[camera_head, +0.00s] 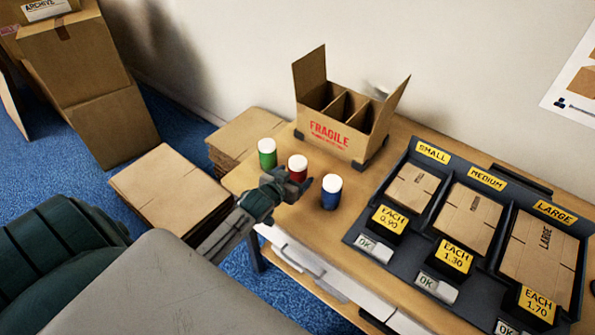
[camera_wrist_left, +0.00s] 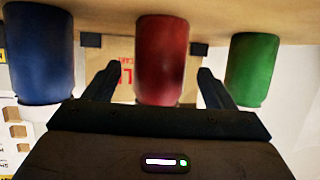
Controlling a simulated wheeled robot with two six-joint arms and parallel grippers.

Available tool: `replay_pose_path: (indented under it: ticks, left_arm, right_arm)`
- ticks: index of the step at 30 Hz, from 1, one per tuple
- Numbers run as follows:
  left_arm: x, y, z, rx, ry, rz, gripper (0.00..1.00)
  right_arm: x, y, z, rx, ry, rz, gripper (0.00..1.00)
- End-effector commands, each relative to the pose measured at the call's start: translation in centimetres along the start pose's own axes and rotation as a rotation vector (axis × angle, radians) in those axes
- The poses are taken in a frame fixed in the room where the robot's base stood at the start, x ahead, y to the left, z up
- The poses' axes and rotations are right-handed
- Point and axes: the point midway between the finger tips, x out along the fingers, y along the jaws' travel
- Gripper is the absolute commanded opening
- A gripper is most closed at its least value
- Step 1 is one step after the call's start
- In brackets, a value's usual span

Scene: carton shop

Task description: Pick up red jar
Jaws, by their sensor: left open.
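The red jar (camera_head: 297,168) has a white lid and stands upright on the table between the green jar (camera_head: 267,153) and the blue jar (camera_head: 331,191). My left gripper (camera_head: 292,184) is open right at the red jar and partly covers its lower part in the head view. In the left wrist view the red jar (camera_wrist_left: 162,60) appears between the two open fingers (camera_wrist_left: 160,88), with a gap on each side. The blue jar (camera_wrist_left: 40,55) and green jar (camera_wrist_left: 252,68) lie outside the fingers. My right gripper is not in view.
An open carton marked FRAGILE (camera_head: 338,136) with dividers stands behind the jars. A dark tray (camera_head: 393,204) of flat cartons fills the table's right side. Flat cardboard stacks (camera_head: 172,190) lie to the left. Bare table (camera_head: 315,222) shows in front of the jars.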

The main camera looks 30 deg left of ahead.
Motion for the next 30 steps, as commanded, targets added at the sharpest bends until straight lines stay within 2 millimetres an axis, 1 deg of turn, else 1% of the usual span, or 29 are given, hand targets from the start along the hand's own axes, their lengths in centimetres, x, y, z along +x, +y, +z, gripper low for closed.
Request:
replay_pose_path:
  ticks: [1,3,6,13,14,15,17,21,22,30]
  left_arm:
    - [0.7,0.1,-0.2,-0.002,0.0,0.0,0.77]
    - [1.5,0.1,-0.1,-0.001,0.0,0.0,0.77]
    - [2.2,0.1,-0.1,0.001,0.0,0.0,0.77]
    - [2.3,0.1,0.0,0.001,0.0,0.0,0.77]
    - [2.3,0.1,0.0,0.001,0.0,0.0,0.74]
    - [2.3,0.1,0.0,0.001,0.0,0.0,0.66]
    - [2.3,0.1,0.0,0.001,0.0,0.0,0.54]
    - [2.3,0.1,0.0,0.001,0.0,0.0,0.26]
    - [2.3,0.1,-0.1,0.001,0.001,0.0,0.24]
    - [2.2,0.1,-0.1,0.002,0.001,0.0,0.24]
  right_arm:
    - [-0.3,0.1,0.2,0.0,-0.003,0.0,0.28]
    - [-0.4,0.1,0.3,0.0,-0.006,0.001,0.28]
    - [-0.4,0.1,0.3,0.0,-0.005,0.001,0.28]
    - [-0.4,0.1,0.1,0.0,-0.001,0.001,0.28]
    - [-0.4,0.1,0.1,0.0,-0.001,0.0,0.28]
    - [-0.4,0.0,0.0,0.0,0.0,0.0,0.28]
    - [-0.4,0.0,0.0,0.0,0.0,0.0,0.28]
    - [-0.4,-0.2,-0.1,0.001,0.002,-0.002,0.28]
    - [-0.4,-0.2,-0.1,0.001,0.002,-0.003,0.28]
    - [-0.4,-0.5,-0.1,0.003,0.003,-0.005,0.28]
